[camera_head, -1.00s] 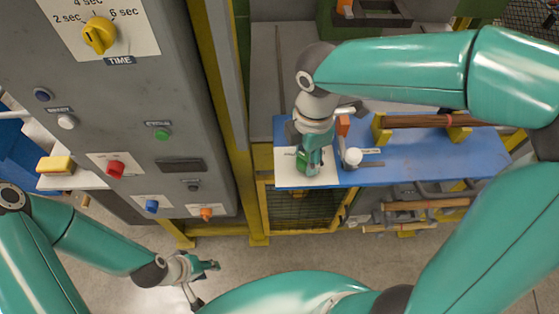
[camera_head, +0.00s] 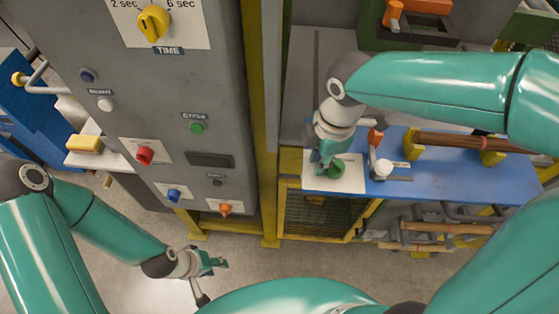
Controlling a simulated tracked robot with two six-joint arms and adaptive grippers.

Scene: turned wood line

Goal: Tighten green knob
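The green knob (camera_head: 336,168) sits on a white plate (camera_head: 352,184) at the left end of the blue bench (camera_head: 430,190). My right gripper (camera_head: 322,165) points down over the plate at the knob's left side. Its wrist and fingers hide part of the knob's surroundings. I cannot tell whether its fingers touch the knob or how far apart they are. My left gripper (camera_head: 212,278) is low at the bottom left, over the floor, with its fingers spread and nothing between them.
A white-topped knob (camera_head: 383,168) and an orange-red part (camera_head: 375,136) stand right of the plate. A wooden bar rests on yellow holders (camera_head: 412,144) farther right. The grey control cabinet (camera_head: 210,90) with a yellow dial stands left, beside a yellow post (camera_head: 272,130).

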